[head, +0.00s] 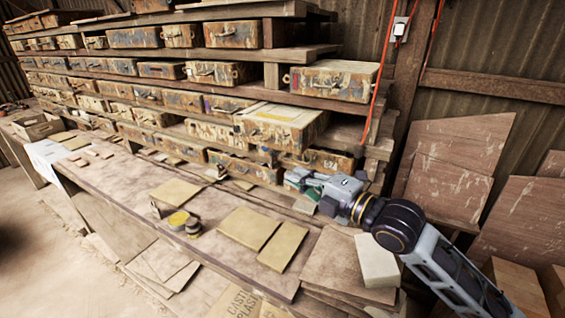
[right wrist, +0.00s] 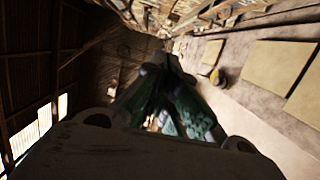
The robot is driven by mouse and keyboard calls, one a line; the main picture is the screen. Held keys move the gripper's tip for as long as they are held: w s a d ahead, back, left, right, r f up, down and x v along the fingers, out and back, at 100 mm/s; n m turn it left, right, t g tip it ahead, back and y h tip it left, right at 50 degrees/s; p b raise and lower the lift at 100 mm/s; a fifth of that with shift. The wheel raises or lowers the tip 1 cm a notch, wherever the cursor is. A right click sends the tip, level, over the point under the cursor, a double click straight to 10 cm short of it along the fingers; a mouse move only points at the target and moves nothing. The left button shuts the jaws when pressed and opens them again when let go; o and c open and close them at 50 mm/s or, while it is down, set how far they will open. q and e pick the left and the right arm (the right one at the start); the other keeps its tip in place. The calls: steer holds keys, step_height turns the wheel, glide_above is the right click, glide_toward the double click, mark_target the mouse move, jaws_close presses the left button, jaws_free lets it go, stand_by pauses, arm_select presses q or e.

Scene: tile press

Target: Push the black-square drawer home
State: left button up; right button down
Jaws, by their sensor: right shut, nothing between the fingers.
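A worn, cream-topped drawer (head: 283,115) sticks out of the rack (head: 245,91) near its right end, well past its neighbours. I cannot make out a black square on any drawer front, so I cannot tell whether this is the marked one. My right gripper (head: 292,178) is shut and empty, below and slightly right of the protruding drawer, close to the lower drawer fronts. Whether it touches anything is unclear. Its dark green fingers also show together in the right wrist view (right wrist: 172,105). My left gripper is out of view.
A long workbench (head: 115,190) runs below the rack. A red cable (head: 377,90) hangs at the rack's right end. Plywood sheets lean on the right wall.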

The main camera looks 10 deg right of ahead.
steer(key=w+a+p, duration=0.2)
steer(key=w+p, duration=0.1)
steer(key=w, duration=0.6)
steer(key=shift+w+a, duration=0.2)
stand_by(0.8)
steer(key=shift+w+d, duration=0.1)
stand_by(0.3)
